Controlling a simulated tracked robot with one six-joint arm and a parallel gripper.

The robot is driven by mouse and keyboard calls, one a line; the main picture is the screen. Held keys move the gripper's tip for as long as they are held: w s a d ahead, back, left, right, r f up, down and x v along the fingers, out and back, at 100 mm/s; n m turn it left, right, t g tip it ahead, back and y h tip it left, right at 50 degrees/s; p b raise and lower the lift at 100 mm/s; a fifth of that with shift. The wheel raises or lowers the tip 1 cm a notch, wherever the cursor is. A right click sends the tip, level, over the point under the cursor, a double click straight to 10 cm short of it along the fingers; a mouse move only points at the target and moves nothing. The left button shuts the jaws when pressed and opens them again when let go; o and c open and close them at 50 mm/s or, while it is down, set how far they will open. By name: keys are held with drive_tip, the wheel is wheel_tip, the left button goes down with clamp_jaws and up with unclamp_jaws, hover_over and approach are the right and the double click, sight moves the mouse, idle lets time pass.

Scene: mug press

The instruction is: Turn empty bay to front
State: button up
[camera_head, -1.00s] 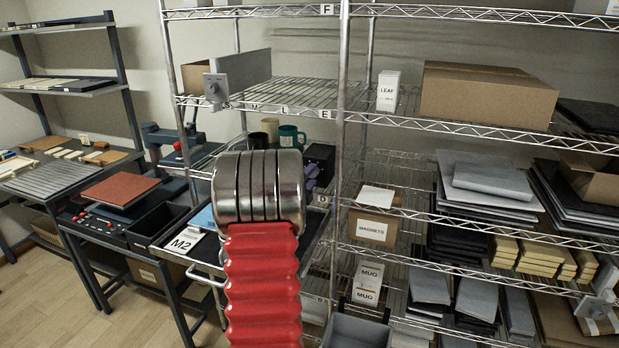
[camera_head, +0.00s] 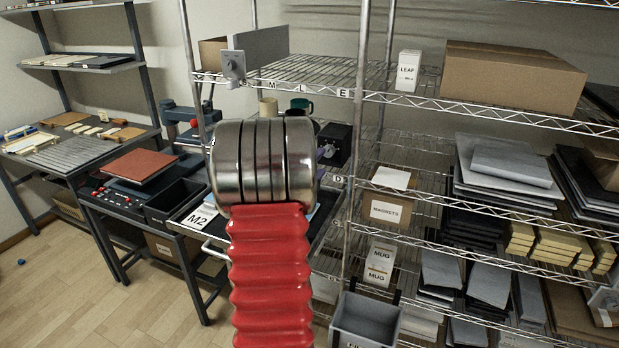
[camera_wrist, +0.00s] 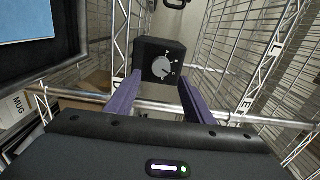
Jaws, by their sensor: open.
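My gripper (camera_wrist: 160,88) is open, with its two purple fingers spread in the wrist view. A black box with a round grey dial (camera_wrist: 161,68) shows between and beyond the fingertips; I cannot tell whether they touch it. In the head view the black box (camera_head: 336,140) is beside the wire shelf post, right of my arm, and the fingers (camera_head: 327,153) are partly hidden behind my arm. A beige mug (camera_head: 268,106) and a teal mug (camera_head: 301,103) stand behind my arm. No bay can be clearly made out; my arm covers much of that area.
Wire shelving fills the right, with a large cardboard box (camera_head: 512,78), a magnets box (camera_head: 388,210) and a grey bin (camera_head: 366,320). A bench with a red plate (camera_head: 139,166) stands left. Shelf wires run close on the gripper's right in the wrist view.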

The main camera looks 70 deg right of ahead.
drive_tip(key=a, duration=0.7)
drive_tip(key=shift+w+a, duration=0.35)
idle(0.4)
